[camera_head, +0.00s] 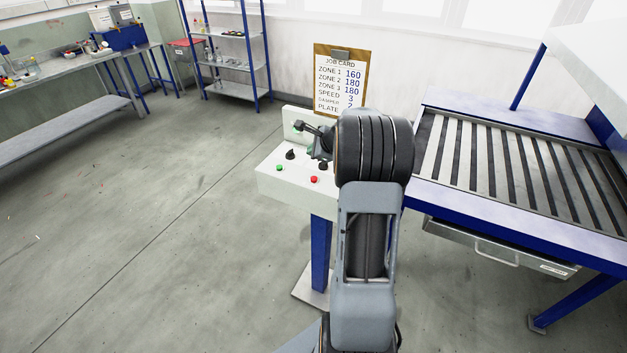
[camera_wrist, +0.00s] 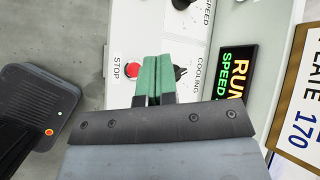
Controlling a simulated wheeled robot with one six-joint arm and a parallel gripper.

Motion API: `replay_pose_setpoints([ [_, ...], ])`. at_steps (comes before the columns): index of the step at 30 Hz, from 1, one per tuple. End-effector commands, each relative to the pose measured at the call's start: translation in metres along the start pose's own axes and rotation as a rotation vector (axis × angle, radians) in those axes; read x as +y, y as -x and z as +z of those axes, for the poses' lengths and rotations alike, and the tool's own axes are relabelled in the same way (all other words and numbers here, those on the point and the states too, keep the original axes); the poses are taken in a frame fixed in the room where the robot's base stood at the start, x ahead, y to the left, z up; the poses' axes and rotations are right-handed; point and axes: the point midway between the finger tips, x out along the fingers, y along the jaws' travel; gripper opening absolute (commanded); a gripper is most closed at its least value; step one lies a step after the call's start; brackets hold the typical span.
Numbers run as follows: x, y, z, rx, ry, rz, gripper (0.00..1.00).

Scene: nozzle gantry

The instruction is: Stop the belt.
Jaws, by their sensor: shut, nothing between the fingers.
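The white control panel (camera_head: 268,180) stands left of the belt, on a blue post. Its red button (camera_head: 314,179) also shows in the wrist view (camera_wrist: 133,69), labelled STOP. My gripper (camera_wrist: 151,60) is shut and empty, its green fingers together just right of the red button in that view. I cannot tell whether it touches the panel. A black COOLING knob (camera_wrist: 180,72) is right of the fingers. The lit display (camera_wrist: 237,73) reads RUN and SPEED, partly hidden. The slatted belt (camera_head: 520,165) lies at the right in the head view.
A green button (camera_head: 280,168) and a black knob (camera_head: 290,154) sit near the red button. A job card (camera_head: 340,78) stands behind the panel. A drawer (camera_head: 500,250) hangs under the belt table. Floor (camera_head: 130,230) to the left is clear.

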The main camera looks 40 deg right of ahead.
Motion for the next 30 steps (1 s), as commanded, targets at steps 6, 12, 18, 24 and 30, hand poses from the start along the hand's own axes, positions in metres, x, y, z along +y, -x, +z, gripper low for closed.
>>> replay_pose_setpoints([
  [6,0.014,-0.019,-0.013,0.0,-0.001,0.001,0.0],
  [12,0.027,-0.037,-0.026,0.0,0.0,0.001,0.0],
  [18,0.037,-0.051,-0.037,0.0,0.0,0.001,0.0],
  [24,0.04,-0.054,-0.039,0.0,0.001,0.0,0.0],
  [30,0.039,-0.054,-0.039,0.0,0.001,0.001,0.0],
])
